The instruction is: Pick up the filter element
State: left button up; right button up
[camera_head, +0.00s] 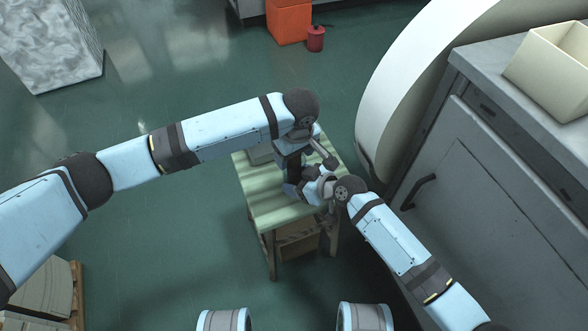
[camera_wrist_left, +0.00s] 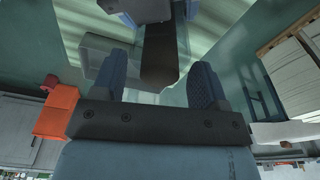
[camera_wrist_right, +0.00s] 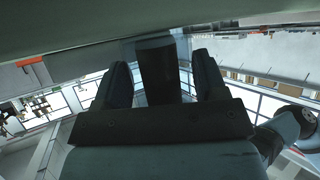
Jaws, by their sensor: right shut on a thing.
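A dark piece (camera_wrist_right: 158,72) stands between the fingers of my right gripper (camera_wrist_right: 161,72) in the right wrist view; I take it as the filter element, though its full shape is hidden. My right gripper is shut on it, low over the striped table (camera_head: 262,195). My left gripper (camera_wrist_left: 158,75) is beside it above the table, with its fingers apart. A dark upright shape (camera_wrist_left: 163,40) shows between them, not visibly touching either finger. In the head view, the arms hide most of the space between the grippers.
A grey box (camera_head: 260,153) sits at the table's back left. A grey cabinet (camera_head: 480,190) and large white curved body (camera_head: 410,80) stand close on the right. An orange box (camera_head: 289,21) and red can (camera_head: 316,39) are at the back.

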pick_arm(q)
jog(key=c, duration=1.2)
notch_tip(320, 180, up, 18)
jog(key=shift+r, duration=0.1)
pick_arm(e)
jog(key=o, duration=0.8)
